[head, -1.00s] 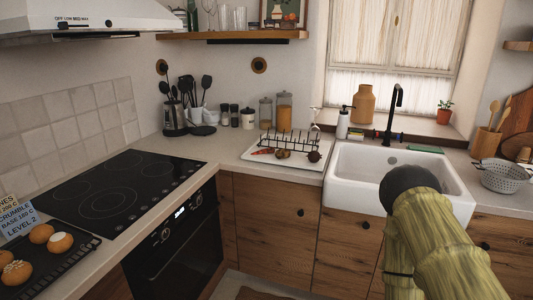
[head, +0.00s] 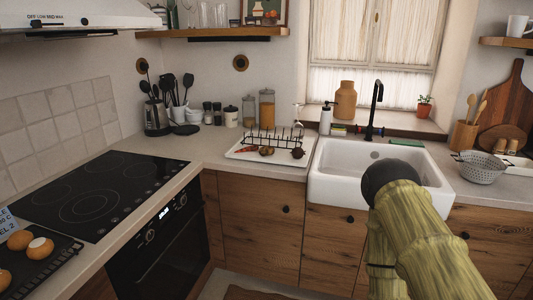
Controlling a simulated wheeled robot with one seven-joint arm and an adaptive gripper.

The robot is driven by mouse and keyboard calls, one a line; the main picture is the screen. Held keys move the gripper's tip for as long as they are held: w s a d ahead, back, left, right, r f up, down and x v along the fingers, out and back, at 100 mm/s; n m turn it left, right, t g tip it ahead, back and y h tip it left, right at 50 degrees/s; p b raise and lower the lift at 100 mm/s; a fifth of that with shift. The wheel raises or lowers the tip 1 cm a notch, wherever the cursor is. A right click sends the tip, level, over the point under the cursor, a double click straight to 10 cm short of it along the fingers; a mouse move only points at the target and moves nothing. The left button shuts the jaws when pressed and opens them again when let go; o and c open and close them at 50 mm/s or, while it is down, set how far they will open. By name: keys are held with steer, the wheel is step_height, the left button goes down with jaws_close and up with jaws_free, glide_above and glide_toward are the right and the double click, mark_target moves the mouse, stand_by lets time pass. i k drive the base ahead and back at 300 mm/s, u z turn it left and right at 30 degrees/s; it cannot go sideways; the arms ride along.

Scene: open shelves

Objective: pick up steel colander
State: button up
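The steel colander (head: 481,168) is a grey perforated bowl on the counter to the right of the sink, in the right part of the head view. It stands upright, with a small handle at its left rim. My arm reaches up from the lower right in front of the sink cabinet, with a dark rounded end near the sink's front. My gripper's fingers do not show in this view. The arm is well short of the colander, to its left and nearer to me.
A white sink (head: 339,187) with a black tap (head: 375,109) lies left of the colander. A wooden utensil pot (head: 464,136) and a cutting board (head: 503,100) stand behind it. A drying rack on a tray (head: 238,156) and a black hob (head: 88,194) lie further left.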

mark_target(477, 168)
steer(key=z, duration=1.1)
steer(key=i, duration=1.95)
steer(key=z, duration=0.35)
